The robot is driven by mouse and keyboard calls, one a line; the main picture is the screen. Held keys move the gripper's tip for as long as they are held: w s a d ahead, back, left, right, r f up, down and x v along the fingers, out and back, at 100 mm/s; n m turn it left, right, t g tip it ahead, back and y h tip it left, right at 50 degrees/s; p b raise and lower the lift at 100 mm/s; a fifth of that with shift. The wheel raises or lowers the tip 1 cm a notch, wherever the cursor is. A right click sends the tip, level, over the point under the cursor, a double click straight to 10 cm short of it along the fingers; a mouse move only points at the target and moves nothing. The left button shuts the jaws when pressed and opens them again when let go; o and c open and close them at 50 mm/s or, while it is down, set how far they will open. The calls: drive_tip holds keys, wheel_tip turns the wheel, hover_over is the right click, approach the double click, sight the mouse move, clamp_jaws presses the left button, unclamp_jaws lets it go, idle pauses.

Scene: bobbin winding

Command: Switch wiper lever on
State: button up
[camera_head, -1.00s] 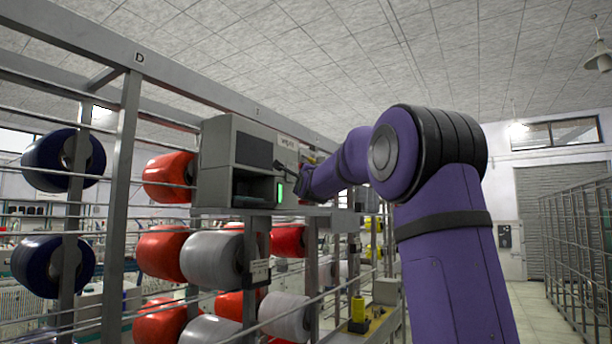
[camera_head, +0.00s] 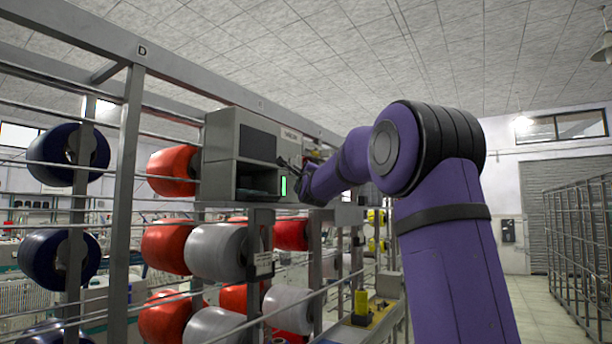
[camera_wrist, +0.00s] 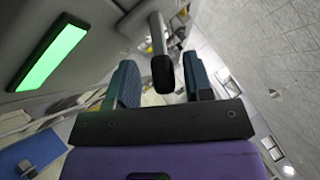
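The wiper lever (camera_wrist: 162,68) shows in the wrist view as a grey stem with a black rounded tip. Its tip lies between my gripper's two dark teal fingers. My gripper (camera_wrist: 160,83) is open, with a visible gap on each side of the lever; I see no clear contact. In the head view my gripper (camera_head: 290,172) is a small dark shape at the front of the grey machine box (camera_head: 222,135). The lever cannot be clearly told apart there. A lit green panel (camera_wrist: 50,55) on the box is left of the fingers; it also shows in the head view (camera_head: 283,186).
A metal rack (camera_head: 128,150) holds red spools (camera_head: 172,170), grey spools (camera_head: 215,250) and dark blue spools (camera_head: 60,258) around and below the box. The aisle floor (camera_head: 535,310) at right is clear.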

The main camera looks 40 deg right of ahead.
drive_tip(key=shift+r, duration=0.1)
drive_tip(key=shift+s+a, duration=0.1)
drive_tip(key=shift+s, duration=0.1)
drive_tip(key=v, duration=1)
drive_tip(key=shift+f, duration=0.25)
drive_tip(key=shift+s+a, duration=0.1)
drive_tip(key=shift+s, duration=0.05)
drive_tip(key=s+a+f+n+g+y, duration=0.3)
drive_tip(key=s+a+f+n+y, duration=0.1)
drive_tip(key=s+a+f+n, duration=0.35)
drive_tip(key=s+a+f+n+g+y, duration=0.3)
drive_tip(key=s+a+f+n+y, duration=0.25)
drive_tip(key=a+n, duration=0.35)
drive_tip(key=s+a+f+n+g, duration=0.2)
drive_tip(key=s+f+n, duration=0.2)
drive_tip(key=s, duration=0.3)
drive_tip(key=s+a+f+n+g+y, duration=0.1)
drive_tip(key=s+a+f+n+g, duration=0.2)
drive_tip(key=s+f, duration=0.4)
drive_tip(key=s+a+f+n+g, duration=0.2)
drive_tip(key=s+f+n, duration=0.3)
drive_tip(key=s, duration=0.2)
drive_tip(key=shift+a+f+g, duration=0.3)
drive_tip(key=shift+g, duration=0.1)
